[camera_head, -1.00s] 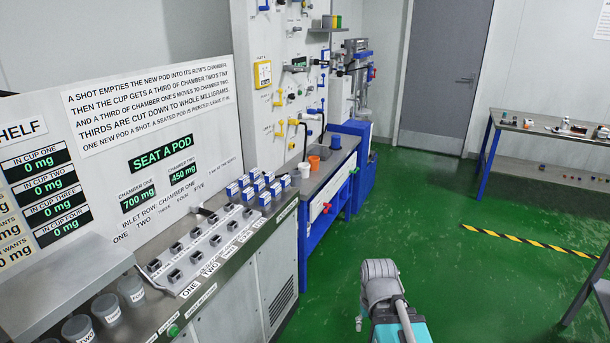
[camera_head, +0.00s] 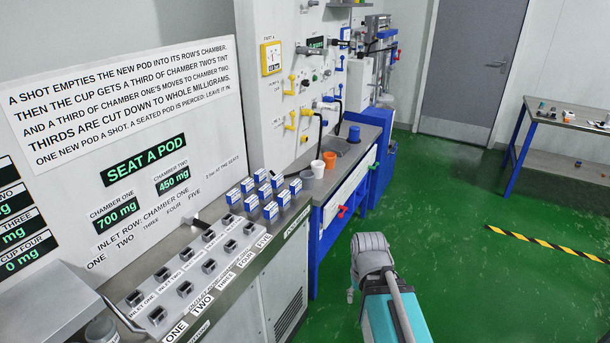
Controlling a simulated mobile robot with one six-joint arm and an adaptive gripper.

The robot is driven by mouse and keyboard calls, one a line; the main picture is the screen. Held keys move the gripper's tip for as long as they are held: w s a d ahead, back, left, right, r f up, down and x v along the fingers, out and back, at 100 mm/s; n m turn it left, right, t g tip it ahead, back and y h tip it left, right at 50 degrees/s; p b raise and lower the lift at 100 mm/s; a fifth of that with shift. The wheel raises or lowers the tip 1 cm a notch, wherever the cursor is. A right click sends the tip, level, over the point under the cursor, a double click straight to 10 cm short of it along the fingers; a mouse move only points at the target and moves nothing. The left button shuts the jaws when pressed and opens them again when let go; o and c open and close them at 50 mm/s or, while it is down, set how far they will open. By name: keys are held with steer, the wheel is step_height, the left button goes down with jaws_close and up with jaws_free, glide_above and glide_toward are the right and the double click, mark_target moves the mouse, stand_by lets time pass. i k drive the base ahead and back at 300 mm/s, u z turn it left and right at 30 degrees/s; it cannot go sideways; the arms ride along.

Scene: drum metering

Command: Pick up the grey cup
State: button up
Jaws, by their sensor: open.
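A grey cup (camera_head: 306,181) stands on the steel counter past the blue-and-white boxes, at the near end of a short row of cups. A white cup (camera_head: 317,168) and an orange cup (camera_head: 330,160) stand just behind it, and a blue cup (camera_head: 354,133) is farther back. My gripper (camera_head: 351,296) shows only as a small part below my grey wrist, over the green floor; most of it is hidden. It is open and well apart from the cups, to the right of and nearer than the counter.
Blue-and-white boxes (camera_head: 270,210) stand in front of the cups on the counter. A pod tray (camera_head: 185,289) lies nearer. Wall fittings with hoses are behind the cups. The green floor (camera_head: 450,270) is open on the right, with a striped line and a table (camera_head: 575,122) beyond.

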mark_target(307, 180)
steer(key=u, duration=0.15)
steer(key=i, duration=0.9)
